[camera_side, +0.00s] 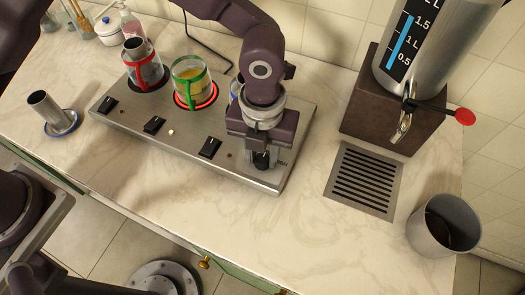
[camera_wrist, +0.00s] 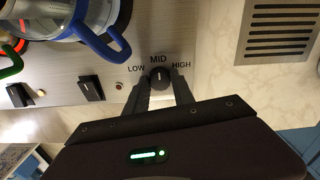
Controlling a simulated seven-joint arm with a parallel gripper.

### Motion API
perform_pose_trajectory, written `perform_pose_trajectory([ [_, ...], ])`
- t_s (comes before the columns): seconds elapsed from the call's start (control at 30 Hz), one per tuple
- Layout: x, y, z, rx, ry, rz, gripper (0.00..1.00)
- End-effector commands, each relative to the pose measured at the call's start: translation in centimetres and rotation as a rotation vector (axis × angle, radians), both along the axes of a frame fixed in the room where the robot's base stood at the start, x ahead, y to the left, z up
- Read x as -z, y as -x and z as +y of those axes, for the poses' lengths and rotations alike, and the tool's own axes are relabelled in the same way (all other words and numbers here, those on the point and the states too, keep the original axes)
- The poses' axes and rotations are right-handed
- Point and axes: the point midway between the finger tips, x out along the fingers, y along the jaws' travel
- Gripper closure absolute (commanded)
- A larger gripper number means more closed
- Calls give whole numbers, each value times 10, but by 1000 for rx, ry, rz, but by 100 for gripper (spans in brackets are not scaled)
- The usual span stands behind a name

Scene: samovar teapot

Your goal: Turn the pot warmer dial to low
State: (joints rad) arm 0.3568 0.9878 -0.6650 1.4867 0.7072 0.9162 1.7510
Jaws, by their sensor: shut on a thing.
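The pot warmer (camera_side: 185,150) is a long steel panel on the counter. Its black dial (camera_wrist: 159,76) is at the right end in the wrist view, with LOW printed to its left, MID above it and HIGH to its right. The dial's mark looks turned up toward MID, though it is small. My gripper (camera_wrist: 160,88) has one finger on each side of the dial and is shut on it. In the side view my gripper (camera_side: 262,158) points down at the panel's right end and mostly hides the dial.
A green-banded glass pot (camera_side: 188,72) stands on a glowing red ring, beside a red-banded pot (camera_side: 147,72). A blue-handled pot (camera_wrist: 97,25) is close to my gripper. Black switches (camera_side: 154,125) line the panel. A samovar (camera_side: 425,50), drain grate (camera_side: 363,180) and grey cup (camera_side: 440,228) are right.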

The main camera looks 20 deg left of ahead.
Motion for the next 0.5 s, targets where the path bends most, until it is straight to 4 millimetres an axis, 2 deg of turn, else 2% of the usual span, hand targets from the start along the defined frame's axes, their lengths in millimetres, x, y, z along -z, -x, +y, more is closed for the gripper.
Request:
perform_pose_trajectory([
  [0.23,0,0,0,-108,0,0,100],
  [0.5,0,1,0,-345,-1,0,100],
])
